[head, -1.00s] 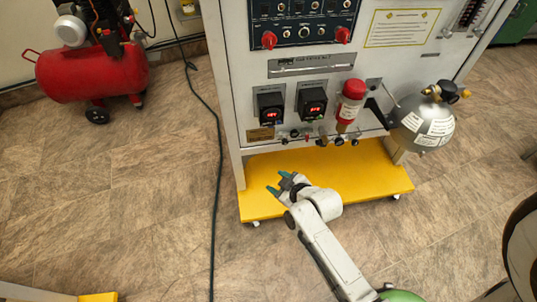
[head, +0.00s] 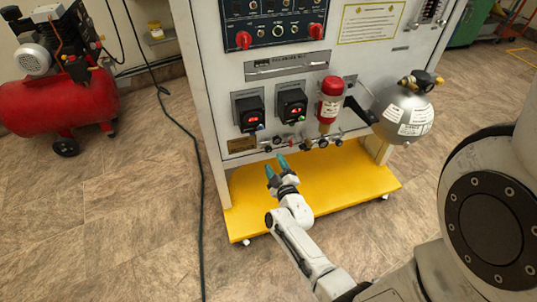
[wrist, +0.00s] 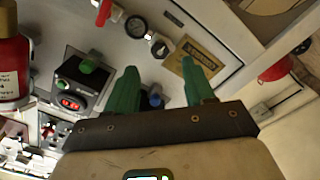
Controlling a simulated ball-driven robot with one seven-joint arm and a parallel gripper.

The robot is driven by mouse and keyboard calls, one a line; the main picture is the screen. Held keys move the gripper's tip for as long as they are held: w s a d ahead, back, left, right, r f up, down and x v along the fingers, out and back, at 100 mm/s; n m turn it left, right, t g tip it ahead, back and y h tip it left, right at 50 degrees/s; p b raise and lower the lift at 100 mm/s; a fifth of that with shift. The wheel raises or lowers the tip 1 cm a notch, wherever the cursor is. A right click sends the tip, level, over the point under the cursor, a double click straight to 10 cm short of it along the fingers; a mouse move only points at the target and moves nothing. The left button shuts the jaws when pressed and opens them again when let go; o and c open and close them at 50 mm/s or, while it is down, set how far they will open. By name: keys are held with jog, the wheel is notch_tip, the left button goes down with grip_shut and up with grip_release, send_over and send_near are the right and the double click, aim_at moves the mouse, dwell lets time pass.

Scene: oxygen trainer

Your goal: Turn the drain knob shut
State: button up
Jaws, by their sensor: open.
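The row of small knobs and valves sits low on the white cabinet front in the head view. A black round knob (wrist: 160,48) shows in the wrist view beside a gauge. A blue knob (wrist: 155,98) shows between my fingers, partly hidden. No readable label shows which one is the drain knob. My gripper (head: 276,166) is open, with its green fingers pointing up at the lower left of this row. In the wrist view my gripper (wrist: 158,70) has nothing visible held between its fingers.
A yellow base shelf (head: 335,180) juts out under the panel. A red-topped cylinder (head: 331,100) and a silver sphere (head: 402,112) stand out to the right. A pressure gauge (wrist: 137,27) and a red lever (wrist: 104,12) are close by. A dark cable lies on the floor.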

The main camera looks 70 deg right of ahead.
aim_at(269, 151)
jog(key=x, duration=0.6)
jog(key=shift+w+d+b, duration=0.1)
jog(key=shift+d+b, duration=0.05)
jog(key=shift+b, duration=0.2)
jog(key=shift+c, duration=0.5)
grip_shut()
